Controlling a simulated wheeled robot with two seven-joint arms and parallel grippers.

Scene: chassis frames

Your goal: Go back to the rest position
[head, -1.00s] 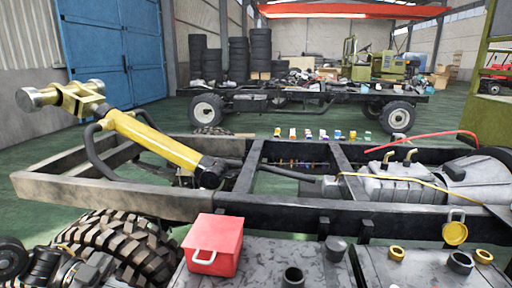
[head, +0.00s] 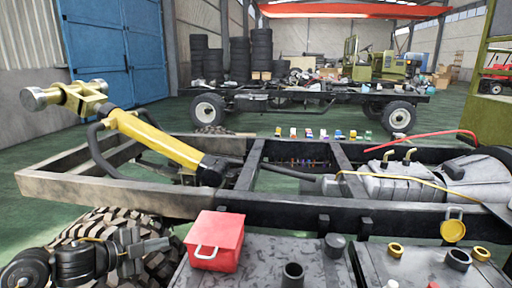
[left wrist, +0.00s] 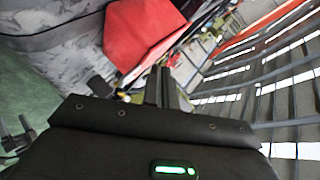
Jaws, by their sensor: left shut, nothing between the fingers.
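My left gripper (head: 160,244) is at the lower left of the head view, in front of the big knobby tire and to the left of the red box (head: 216,241). Its fingers look shut with nothing between them, and it is clear of the box. In the left wrist view the narrow closed fingers (left wrist: 162,86) stand in the middle, and the red box (left wrist: 140,32) shows beyond them. My right gripper is not in view.
The red box with a white handle sits on a grey metal tank top (head: 265,265). Behind it runs the chassis frame (head: 100,193) with a yellow strut (head: 160,143). The knobby tire (head: 95,222) is close beside my left arm. A yellow padlock (head: 453,229) hangs at the right.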

